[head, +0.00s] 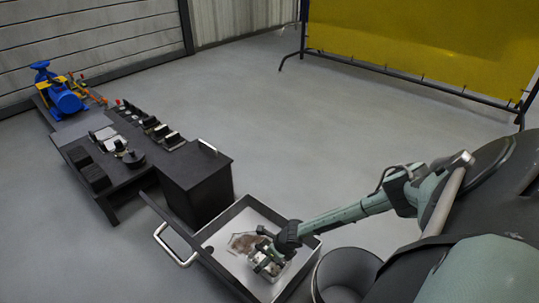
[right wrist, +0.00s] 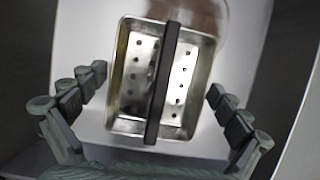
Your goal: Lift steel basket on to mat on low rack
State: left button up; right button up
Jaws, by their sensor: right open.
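The steel basket (right wrist: 137,85) is a small shiny rectangular pan with holes in its floor and a dark bar handle across its middle. It sits inside a large pale tray (head: 243,218) and is mostly covered by my right gripper in the head view. My right gripper (head: 266,262) is over the basket; in the right wrist view (right wrist: 158,100) its fingers are spread wide, one on each side of the basket, apart from it. My left gripper is not in view. I cannot clearly identify the mat or the low rack.
A brown stain (head: 243,242) marks the tray floor. A metal handle (head: 172,247) sticks out at the tray's left. A dark cabinet (head: 197,182) and a low dark bench (head: 128,172) with several small items stand at left, near a blue machine (head: 65,98). Open floor lies beyond.

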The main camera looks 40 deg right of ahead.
jog(key=shift+f, duration=0.25)
dwell(0.4)
jog(key=c, duration=1)
